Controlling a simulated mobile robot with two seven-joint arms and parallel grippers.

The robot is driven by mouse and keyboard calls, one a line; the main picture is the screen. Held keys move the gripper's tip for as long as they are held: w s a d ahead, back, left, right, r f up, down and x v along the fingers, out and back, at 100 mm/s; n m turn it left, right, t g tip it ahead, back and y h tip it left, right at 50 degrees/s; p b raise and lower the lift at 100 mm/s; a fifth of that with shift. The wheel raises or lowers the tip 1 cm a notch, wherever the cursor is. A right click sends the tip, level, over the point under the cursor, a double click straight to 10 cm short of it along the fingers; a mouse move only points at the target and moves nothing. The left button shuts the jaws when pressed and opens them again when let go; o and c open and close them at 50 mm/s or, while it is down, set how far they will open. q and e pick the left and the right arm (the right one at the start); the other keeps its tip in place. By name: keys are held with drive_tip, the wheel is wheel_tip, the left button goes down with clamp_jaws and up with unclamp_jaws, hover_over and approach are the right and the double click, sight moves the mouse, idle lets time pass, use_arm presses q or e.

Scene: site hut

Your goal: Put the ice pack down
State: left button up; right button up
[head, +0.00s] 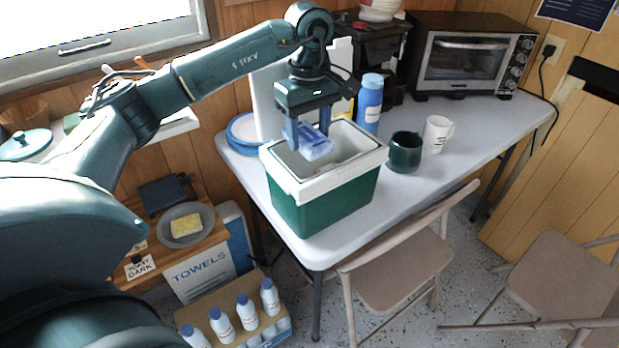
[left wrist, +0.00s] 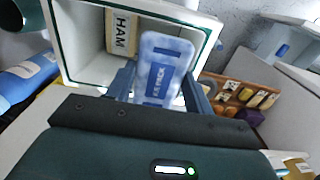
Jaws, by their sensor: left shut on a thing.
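The ice pack (head: 315,143) is a pale translucent blue block with a blue label, tilted in the head view. My left gripper (head: 310,136) is shut on it and points down over the open green cool box (head: 322,205) with a white rim. In the left wrist view the ice pack (left wrist: 162,70) sits between the two blue fingers (left wrist: 160,88), its label facing the camera. Its far end overlaps the opening of the cool box (left wrist: 60,45). A pack labelled HAM (left wrist: 122,33) lies inside the box. I cannot tell whether the ice pack touches the box. My right gripper is not in view.
The cool box stands on a white folding table (head: 460,130). A blue bottle (head: 369,103), a dark green mug (head: 404,152) and a white mug (head: 437,134) stand right of it. Blue plates (head: 243,133) are at left. A toaster oven (head: 470,55) stands behind, and a folding chair (head: 400,260) in front.

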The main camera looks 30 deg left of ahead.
use_arm(q)
wheel_tip(320, 180, down, 12)
drive_tip(key=shift+r, duration=0.15)
idle(0.3)
drive_tip(key=shift+s+f+b, duration=0.2)
drive_tip(key=shift+f+b, duration=0.25)
drive_tip(key=shift+f, duration=0.25)
drive_tip(key=o, duration=0.9)
drive_tip(key=shift+d, duration=0.1)
drive_tip(key=shift+c, duration=0.2)
drive_tip(key=r, duration=1.3)
drive_tip(key=shift+w+r+p, duration=0.2)
drive_tip(key=shift+r+p, duration=0.05)
drive_tip(key=shift+p, duration=0.1)
